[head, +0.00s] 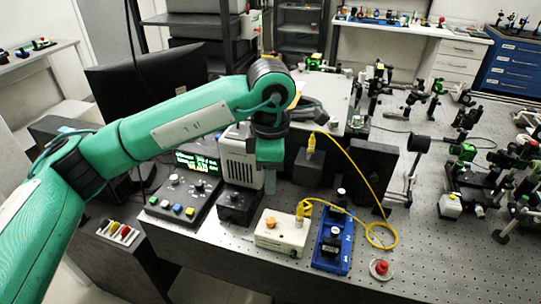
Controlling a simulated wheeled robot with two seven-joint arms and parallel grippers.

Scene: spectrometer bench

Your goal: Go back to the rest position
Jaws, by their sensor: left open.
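My left arm (185,125) comes in from the left in the head view, green with black joints. It reaches over the front of the bench, bent at its dark joint. My left gripper (270,181) points down above the bench, open, in front of the grey-white instrument box and above a small black unit (238,207). The gap between its fingers is too small to see clearly. My right gripper is not in view.
The bench (300,278) holds a control box with a lit display (198,163), a white box (283,232), a blue unit (333,243), a looping yellow cable (376,188) and a red button (381,267). Optics crowd the right. A dark monitor (125,92) stands behind my arm.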

